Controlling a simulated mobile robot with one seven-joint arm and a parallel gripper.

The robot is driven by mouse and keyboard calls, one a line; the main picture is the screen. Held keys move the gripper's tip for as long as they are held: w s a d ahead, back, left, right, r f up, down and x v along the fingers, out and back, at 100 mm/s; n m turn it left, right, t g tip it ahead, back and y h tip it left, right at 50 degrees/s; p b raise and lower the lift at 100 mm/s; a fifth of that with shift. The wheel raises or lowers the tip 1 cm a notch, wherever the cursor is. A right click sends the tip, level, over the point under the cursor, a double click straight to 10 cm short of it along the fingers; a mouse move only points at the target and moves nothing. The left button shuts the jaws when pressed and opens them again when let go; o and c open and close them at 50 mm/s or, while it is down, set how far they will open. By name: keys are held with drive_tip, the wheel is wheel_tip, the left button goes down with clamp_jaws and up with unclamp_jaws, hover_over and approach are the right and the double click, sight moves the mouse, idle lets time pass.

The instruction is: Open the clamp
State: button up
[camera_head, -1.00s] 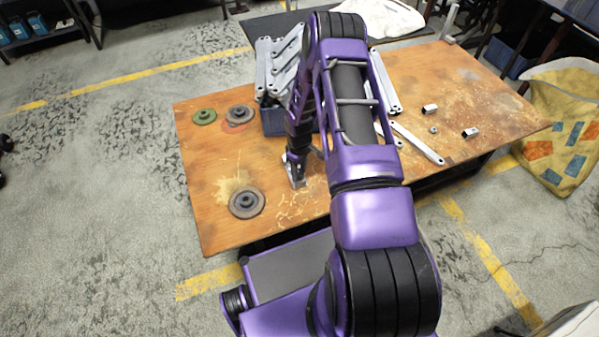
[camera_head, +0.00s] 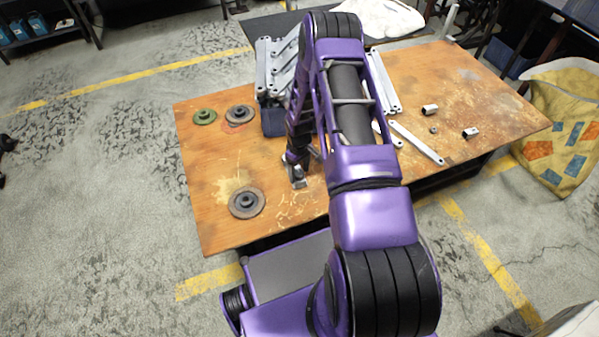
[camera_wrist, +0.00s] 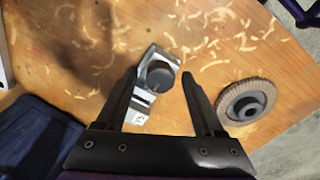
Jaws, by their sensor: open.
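The clamp (camera_wrist: 141,106) is a small silver metal piece with a dark round knob (camera_wrist: 159,76) on top. It lies on the wooden table (camera_head: 222,225). In the head view the clamp (camera_head: 298,182) shows only in part under my arm's end. My gripper (camera_wrist: 160,75) is open and empty, its two dark fingers spread on either side of the knob in the wrist view. The gap between fingertips and knob in height cannot be told. In the head view my gripper (camera_head: 298,161) is just above the clamp and partly hidden by the arm.
A grinding disc (camera_head: 246,203) lies left of the clamp, with a green disc (camera_head: 204,117) and another disc (camera_head: 239,114) farther back. A dark blue bin (camera_head: 273,122) and grey brackets (camera_head: 270,68) stand behind. A loose bracket (camera_head: 417,143) lies at right.

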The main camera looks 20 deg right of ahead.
drive_tip(key=m, duration=0.7)
drive_tip(key=shift+m, duration=0.3)
drive_tip(key=m, duration=0.8)
drive_tip(key=shift+m, duration=0.4)
clamp_jaws()
